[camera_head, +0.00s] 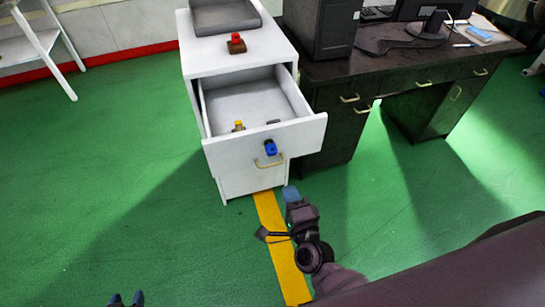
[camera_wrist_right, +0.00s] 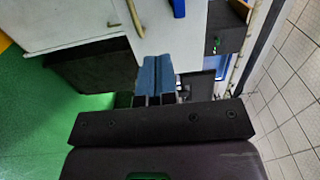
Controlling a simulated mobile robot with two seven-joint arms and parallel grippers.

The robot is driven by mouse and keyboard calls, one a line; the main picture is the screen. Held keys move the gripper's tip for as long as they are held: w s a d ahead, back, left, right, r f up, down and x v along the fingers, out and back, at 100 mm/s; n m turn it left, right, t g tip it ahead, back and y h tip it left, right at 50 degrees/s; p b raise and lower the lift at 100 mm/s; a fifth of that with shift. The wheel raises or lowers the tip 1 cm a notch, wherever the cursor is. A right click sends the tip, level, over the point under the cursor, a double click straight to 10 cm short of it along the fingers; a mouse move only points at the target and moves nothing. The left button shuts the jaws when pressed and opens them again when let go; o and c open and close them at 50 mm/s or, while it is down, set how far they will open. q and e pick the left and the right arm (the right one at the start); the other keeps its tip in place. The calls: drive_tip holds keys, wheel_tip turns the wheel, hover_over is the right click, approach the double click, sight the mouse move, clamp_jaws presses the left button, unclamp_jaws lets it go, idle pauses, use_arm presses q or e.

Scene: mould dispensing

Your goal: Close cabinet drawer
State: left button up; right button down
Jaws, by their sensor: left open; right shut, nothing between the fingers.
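The white cabinet (camera_head: 192,71) stands left of the dark desk, with its top drawer (camera_head: 218,158) pulled out. A yellow-topped piece (camera_head: 239,126) and a small dark piece (camera_head: 273,121) are inside the drawer. A blue piece (camera_head: 271,148) shows at the drawer's front, above a brass handle (camera_head: 270,162). My right gripper (camera_head: 291,193) is shut and empty, in front of and below the drawer. In the right wrist view, its blue fingers (camera_wrist_right: 152,78) are together below the handle (camera_wrist_right: 135,18) and white front. My left gripper (camera_head: 126,299) is open and empty at the bottom left.
A grey tray (camera_head: 222,14) and a red-topped brown piece (camera_head: 236,43) sit on the cabinet. The dark desk (camera_head: 332,76) carries a computer tower (camera_head: 320,28) and a monitor. A white rack (camera_head: 40,45) stands far left. Green floor is clear at left.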

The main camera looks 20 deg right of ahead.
sight(273, 154)
use_arm(q)
drive_tip(key=shift+w, duration=0.25)
use_arm(e)
drive_tip(key=w, duration=1.3)
drive_tip(key=shift+w+a, duration=0.3)
drive_tip(key=shift+a, duration=0.05)
use_arm(q)
drive_tip(key=shift+w+r, duration=0.1)
use_arm(e)
drive_tip(key=shift+w+r, duration=0.1)
drive_tip(key=shift+w, duration=0.05)
